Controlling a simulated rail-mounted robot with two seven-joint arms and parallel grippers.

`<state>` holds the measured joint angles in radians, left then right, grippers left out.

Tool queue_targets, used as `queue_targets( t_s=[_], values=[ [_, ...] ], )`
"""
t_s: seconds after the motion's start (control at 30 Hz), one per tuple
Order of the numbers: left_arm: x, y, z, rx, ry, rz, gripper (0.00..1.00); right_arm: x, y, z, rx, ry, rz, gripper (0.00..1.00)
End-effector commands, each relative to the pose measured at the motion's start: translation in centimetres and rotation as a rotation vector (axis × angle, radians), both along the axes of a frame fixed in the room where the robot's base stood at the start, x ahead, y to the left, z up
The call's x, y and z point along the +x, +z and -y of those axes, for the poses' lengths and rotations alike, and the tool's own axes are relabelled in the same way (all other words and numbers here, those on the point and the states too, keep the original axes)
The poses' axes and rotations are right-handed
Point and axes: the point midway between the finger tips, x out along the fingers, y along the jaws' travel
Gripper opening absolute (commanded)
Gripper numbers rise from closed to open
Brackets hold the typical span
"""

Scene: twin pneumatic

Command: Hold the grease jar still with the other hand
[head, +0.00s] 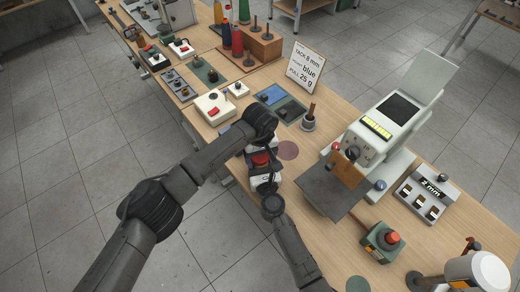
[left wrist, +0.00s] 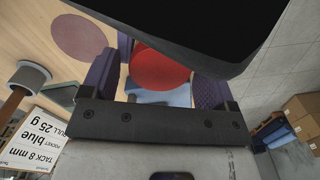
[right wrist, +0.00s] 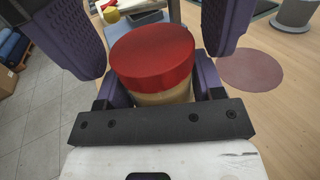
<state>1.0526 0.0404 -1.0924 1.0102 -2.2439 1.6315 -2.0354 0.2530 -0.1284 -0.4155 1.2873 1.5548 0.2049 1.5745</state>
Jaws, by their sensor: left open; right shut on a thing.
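The grease jar, with a red lid and tan body, shows in the right wrist view (right wrist: 152,58) between purple fingers. In the head view its lid (head: 261,158) is partly hidden by my arms. My right gripper (right wrist: 155,92) is shut on the jar's body below the lid. My left gripper (left wrist: 158,85) is open, its fingers on either side of the red lid (left wrist: 160,68) from the opposite side. Its fingers also show beyond the lid in the right wrist view, spread wider than the lid. The jar's underside is hidden.
A mauve disc (head: 288,150) lies on the table beside the jar. A pocket tray (head: 280,103), a grey holder with a brown handle (head: 309,120) and a tack card (head: 305,67) stand beyond. A pale machine (head: 372,130) is to the right. The table's front edge is close.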

Motion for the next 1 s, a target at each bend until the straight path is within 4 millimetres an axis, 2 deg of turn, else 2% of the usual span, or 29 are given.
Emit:
queue_targets(
  t_s=[0.27, 0.8, 0.9, 1.0],
  values=[
    [-0.01, -0.09, 0.01, 0.000, 0.000, 0.000, 0.81, -0.01, -0.01, -0.01, 0.000, 0.000, 0.000, 0.00],
    [0.00, -0.07, 0.02, 0.000, 0.000, 0.000, 0.32, -0.01, -0.01, -0.01, 0.000, 0.000, 0.000, 0.00],
    [0.00, -0.05, 0.01, 0.000, 0.030, 0.001, 0.32, -0.01, -0.01, -0.01, 0.000, 0.000, 0.000, 0.00],
    [0.01, -0.04, -0.02, 0.002, 0.155, 0.002, 0.32, 0.00, -0.01, -0.01, 0.000, 0.000, 0.000, 0.00]
  ],
)
